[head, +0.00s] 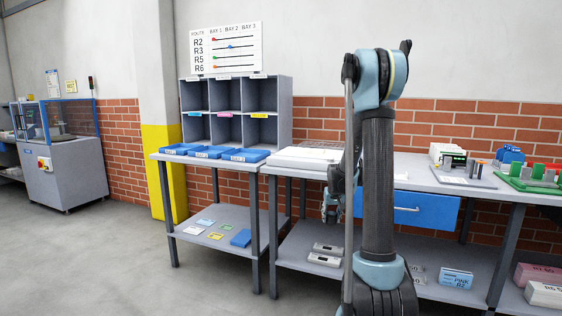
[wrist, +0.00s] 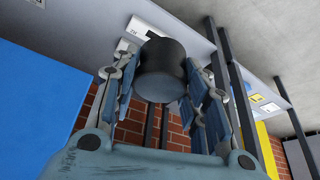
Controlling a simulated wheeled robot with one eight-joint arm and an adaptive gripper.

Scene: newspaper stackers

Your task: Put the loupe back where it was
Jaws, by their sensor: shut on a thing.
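My gripper (wrist: 163,95) is shut on the loupe (wrist: 163,72), a short dark grey cylinder, held between both fingers in the wrist view. In the head view my gripper (head: 331,207) hangs in front of the workbench, just below the top's front edge and left of a blue drawer (head: 425,212). The loupe cannot be made out there. A large blue surface (wrist: 40,100) fills the left of the wrist view beside the gripper. My arm hides part of the bench and drawer.
The bench top (head: 415,182) holds a white tray (head: 300,158), a grey fixture (head: 466,172) and a green rack (head: 535,178). A pigeonhole shelf (head: 238,110) stands behind blue trays (head: 205,152). Boxes lie on the lower shelf (head: 300,240). The floor at left is clear.

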